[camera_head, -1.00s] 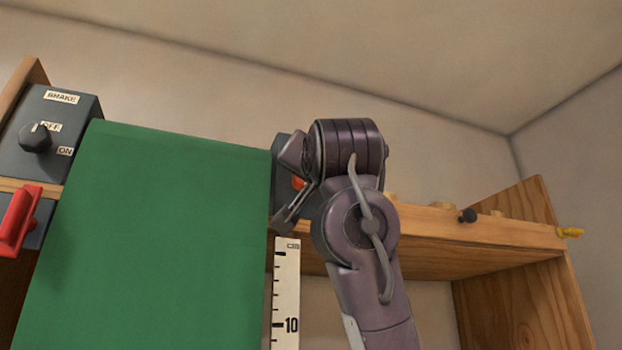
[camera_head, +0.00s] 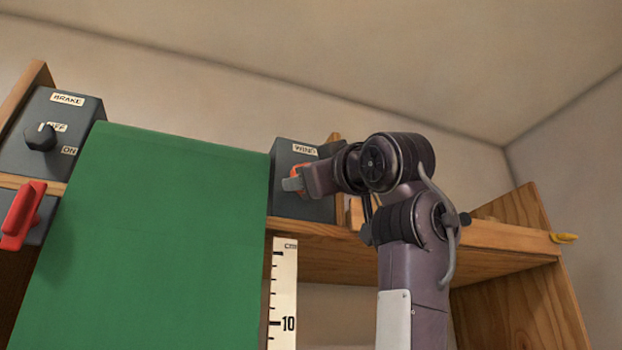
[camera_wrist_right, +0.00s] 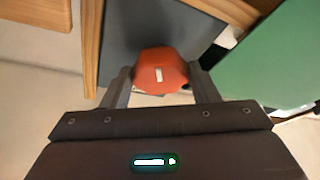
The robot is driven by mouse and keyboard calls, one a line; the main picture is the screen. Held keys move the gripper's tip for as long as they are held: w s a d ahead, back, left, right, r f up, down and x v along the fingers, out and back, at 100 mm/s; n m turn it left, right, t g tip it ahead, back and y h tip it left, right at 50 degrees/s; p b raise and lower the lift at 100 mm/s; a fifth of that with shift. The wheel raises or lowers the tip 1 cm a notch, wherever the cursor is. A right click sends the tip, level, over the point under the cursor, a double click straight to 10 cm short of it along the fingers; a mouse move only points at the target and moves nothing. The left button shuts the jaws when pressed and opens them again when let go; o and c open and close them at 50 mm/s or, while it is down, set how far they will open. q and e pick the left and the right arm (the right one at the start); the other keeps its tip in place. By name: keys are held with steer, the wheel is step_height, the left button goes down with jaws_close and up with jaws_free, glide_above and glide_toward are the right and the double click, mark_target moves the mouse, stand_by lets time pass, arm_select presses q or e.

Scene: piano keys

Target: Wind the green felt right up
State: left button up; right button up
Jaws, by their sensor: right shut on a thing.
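The green felt (camera_head: 165,230) hangs as a broad sheet on the left; its lower edge is out of view. An orange knob (camera_wrist_right: 160,72) with a white mark sits on a dark grey box (camera_head: 300,207) labelled WIND, right of the felt. My right gripper (camera_wrist_right: 160,80) is shut on this knob, one finger on each side. In the head view the gripper hides much of the knob (camera_head: 301,172). A scale marked cm (camera_head: 284,290) stands beside the felt's right edge. My left gripper is not in view.
Left of the felt, a grey box (camera_head: 85,120) labelled BRAKE carries a black knob (camera_head: 40,137) near OFF and ON labels. A red lever (camera_head: 22,215) is below it.

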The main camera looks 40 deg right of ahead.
steer(key=n+g+y+p, duration=0.1)
steer(key=n+g, duration=0.1)
steer(key=n, duration=0.4)
steer(key=n+g+y+p, duration=0.1)
steer(key=n+g, duration=0.1)
steer(key=n, duration=0.4)
steer(key=r+n+g+y+p, duration=0.1)
steer(key=n+g, duration=0.1)
steer(key=n, duration=0.4)
steer(key=shift+s+d+n+p, duration=0.15)
steer(key=shift+n+p, duration=0.15)
steer(key=shift+p, duration=0.05)
steer(key=shift+n+g, duration=0.3)
steer(key=shift+n, duration=0.7)
steer(key=n+h, duration=0.1)
steer(key=n+g+h, duration=0.1)
steer(key=n, duration=0.1)
steer(key=n+h, duration=0.1)
steer(key=n, duration=0.1)
steer(key=shift+a+r+g, duration=0.15)
steer(key=shift+a+g, duration=0.1)
steer(key=shift+g, duration=0.15)
steer(key=shift+n+h, duration=0.9)
steer(key=shift+n, duration=0.2)
